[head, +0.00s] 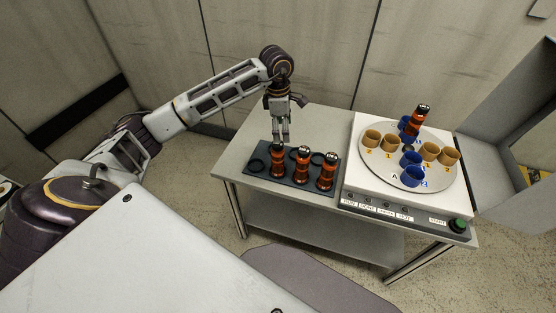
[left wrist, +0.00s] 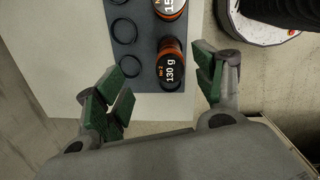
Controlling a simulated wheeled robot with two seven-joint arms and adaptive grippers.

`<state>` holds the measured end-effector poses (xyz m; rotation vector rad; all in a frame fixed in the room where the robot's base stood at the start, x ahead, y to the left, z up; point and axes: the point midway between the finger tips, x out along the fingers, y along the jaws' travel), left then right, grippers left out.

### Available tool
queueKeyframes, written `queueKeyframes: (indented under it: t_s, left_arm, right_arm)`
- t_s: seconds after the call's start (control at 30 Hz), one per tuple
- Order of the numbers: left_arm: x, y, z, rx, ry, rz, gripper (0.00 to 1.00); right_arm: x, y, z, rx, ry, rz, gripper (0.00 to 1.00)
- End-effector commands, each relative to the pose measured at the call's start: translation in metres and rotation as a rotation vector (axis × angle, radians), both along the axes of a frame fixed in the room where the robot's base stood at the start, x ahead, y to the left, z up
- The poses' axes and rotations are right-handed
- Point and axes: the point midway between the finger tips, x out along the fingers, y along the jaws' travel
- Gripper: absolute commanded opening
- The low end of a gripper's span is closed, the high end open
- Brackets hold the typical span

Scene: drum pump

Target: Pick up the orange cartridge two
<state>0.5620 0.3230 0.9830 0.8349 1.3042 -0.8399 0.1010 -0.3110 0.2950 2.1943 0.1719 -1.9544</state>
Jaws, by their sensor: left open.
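Three orange cartridges with black caps stand upright in a row on a dark rack (head: 257,177): a left one (head: 277,163), a middle one (head: 302,168) and a right one (head: 327,175). My left gripper (head: 281,138) points down just above the left one. In the left wrist view, my left gripper (left wrist: 163,97) is open and empty. A cartridge (left wrist: 171,68) marked "130 g", its small text seeming to read "no 2", lies just ahead, between the finger lines. Another cartridge (left wrist: 170,8) is cut off at the top edge. My right gripper is not in view.
The rack also has empty ring seats (left wrist: 124,65). To the right, a white machine (head: 358,171) carries a round plate (head: 383,163) with yellow cups (head: 371,139), blue cups (head: 413,176) and an orange cartridge (head: 420,119). A green button (head: 458,225) is at its front. The table's front left is clear.

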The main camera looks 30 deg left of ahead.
Motion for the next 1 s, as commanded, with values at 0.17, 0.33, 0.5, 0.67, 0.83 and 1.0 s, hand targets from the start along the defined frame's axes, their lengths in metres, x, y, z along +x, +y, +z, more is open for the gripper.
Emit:
queueKeyframes:
  t_s: [0.17,0.33,0.5,0.67,0.83,1.0]
  left_arm:
    - [-0.017,0.012,-0.001,0.055,0.075,-0.056,0.69]
    - [-0.017,0.012,-0.001,0.057,0.078,-0.088,0.69]
    - [-0.017,0.012,-0.001,0.056,0.076,-0.088,0.69]
    - [-0.017,0.012,-0.002,0.055,0.076,-0.087,0.69]
    - [-0.017,0.011,-0.011,0.054,0.078,-0.087,0.69]
    - [-0.018,0.011,-0.03,0.054,0.079,-0.087,0.69]
  right_arm:
    - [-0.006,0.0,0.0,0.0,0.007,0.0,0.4]
    - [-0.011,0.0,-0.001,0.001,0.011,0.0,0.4]
    - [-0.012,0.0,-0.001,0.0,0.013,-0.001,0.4]
    - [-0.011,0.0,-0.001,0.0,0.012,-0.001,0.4]
    - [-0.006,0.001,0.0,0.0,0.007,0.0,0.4]
    - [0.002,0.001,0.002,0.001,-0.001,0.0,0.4]
